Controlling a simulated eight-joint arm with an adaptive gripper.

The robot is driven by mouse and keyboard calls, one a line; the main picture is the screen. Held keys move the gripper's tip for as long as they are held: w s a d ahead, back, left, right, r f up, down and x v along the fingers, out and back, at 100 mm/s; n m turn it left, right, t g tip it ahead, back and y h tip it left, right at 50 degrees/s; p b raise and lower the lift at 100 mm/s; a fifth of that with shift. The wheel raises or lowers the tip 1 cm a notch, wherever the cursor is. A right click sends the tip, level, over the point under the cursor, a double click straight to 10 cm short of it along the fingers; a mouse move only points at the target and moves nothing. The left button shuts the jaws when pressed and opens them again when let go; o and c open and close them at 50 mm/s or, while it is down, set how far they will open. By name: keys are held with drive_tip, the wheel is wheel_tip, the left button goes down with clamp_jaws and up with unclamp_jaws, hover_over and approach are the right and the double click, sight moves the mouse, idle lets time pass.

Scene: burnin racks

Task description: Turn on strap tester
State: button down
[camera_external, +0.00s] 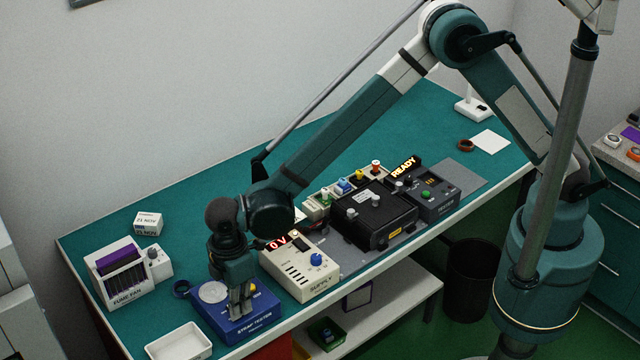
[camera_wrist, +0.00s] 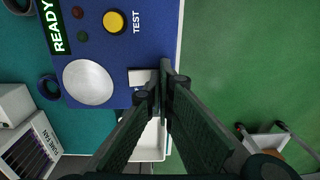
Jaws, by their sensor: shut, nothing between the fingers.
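The strap tester (camera_external: 262,311) is a blue box at the front edge of the bench, partly hidden behind my gripper. In the wrist view the strap tester (camera_wrist: 150,45) shows a lit green READY display (camera_wrist: 52,25), a yellow TEST button (camera_wrist: 113,22), a round silver plate (camera_wrist: 88,81) and a white switch-like piece (camera_wrist: 138,77). My gripper (camera_external: 238,314) is shut and empty, pointing down over the tester. In the wrist view its fingertips (camera_wrist: 167,76) are just beside the white piece; whether they touch it I cannot tell.
A white tray (camera_external: 178,342) lies left of the tester, and the fume fan (camera_external: 128,275) stands behind it. A dark blue band (camera_external: 182,288) lies between. The supply (camera_external: 300,268), showing 0 V, stands close on the right. The bench edge runs along the front.

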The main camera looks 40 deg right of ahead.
drive_tip(key=shift+w+r, duration=0.2)
drive_tip(key=shift+w, duration=0.1)
drive_tip(key=shift+w+r, duration=0.15)
drive_tip(key=shift+w, duration=0.2)
drive_tip(key=shift+r, duration=0.1)
idle(0.4)
wheel_tip(320, 180, up, 14)
drive_tip(key=s, duration=0.1)
drive_tip(key=shift+s, duration=0.3)
idle(0.4)
idle(0.6)
